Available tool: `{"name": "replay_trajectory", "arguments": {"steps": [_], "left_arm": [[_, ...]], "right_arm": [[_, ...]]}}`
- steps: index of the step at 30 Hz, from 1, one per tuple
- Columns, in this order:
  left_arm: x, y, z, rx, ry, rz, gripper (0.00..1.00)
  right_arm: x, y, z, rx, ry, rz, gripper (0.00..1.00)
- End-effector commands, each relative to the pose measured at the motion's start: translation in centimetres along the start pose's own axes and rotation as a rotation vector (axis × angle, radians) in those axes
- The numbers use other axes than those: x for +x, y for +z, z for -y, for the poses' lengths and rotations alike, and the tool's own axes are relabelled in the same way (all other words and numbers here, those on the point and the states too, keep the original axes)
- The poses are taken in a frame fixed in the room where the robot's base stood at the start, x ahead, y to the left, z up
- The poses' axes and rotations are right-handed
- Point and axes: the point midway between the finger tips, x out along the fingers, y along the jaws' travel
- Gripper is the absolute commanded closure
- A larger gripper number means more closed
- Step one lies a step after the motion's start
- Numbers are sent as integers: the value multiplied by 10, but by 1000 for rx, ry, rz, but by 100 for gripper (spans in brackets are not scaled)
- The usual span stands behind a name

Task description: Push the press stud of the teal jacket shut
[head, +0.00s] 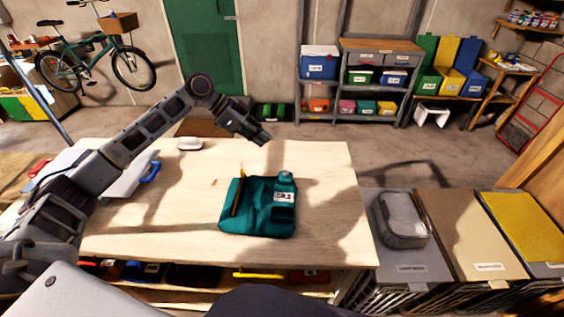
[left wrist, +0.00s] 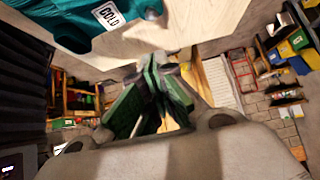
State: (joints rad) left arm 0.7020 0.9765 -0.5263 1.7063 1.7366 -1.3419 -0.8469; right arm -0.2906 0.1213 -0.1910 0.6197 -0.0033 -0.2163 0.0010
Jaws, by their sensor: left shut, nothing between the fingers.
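The press stud cannot be made out clearly. My right gripper is not in view.
The table (head: 325,170) is mostly clear around the jacket. A white object (head: 190,143) lies at its back edge and a blue-handled item (head: 151,172) at the left. Lidded bins stand right of the table, one carrying a grey case (head: 400,217). Shelves stand behind.

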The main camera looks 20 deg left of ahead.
Motion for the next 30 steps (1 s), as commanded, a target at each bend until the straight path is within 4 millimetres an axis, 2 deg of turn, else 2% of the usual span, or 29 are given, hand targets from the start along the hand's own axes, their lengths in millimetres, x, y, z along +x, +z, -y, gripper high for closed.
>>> {"name": "replay_trajectory", "arguments": {"steps": [5,11,18,30], "left_arm": [[5,0,0,0,1,0,100],[20,0,-1,-1,3,-1,100],[50,-1,-1,0,3,-1,100],[103,-1,-1,0,2,0,100]], "right_arm": [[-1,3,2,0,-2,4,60],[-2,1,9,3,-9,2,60],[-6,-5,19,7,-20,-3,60],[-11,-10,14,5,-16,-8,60]]}}
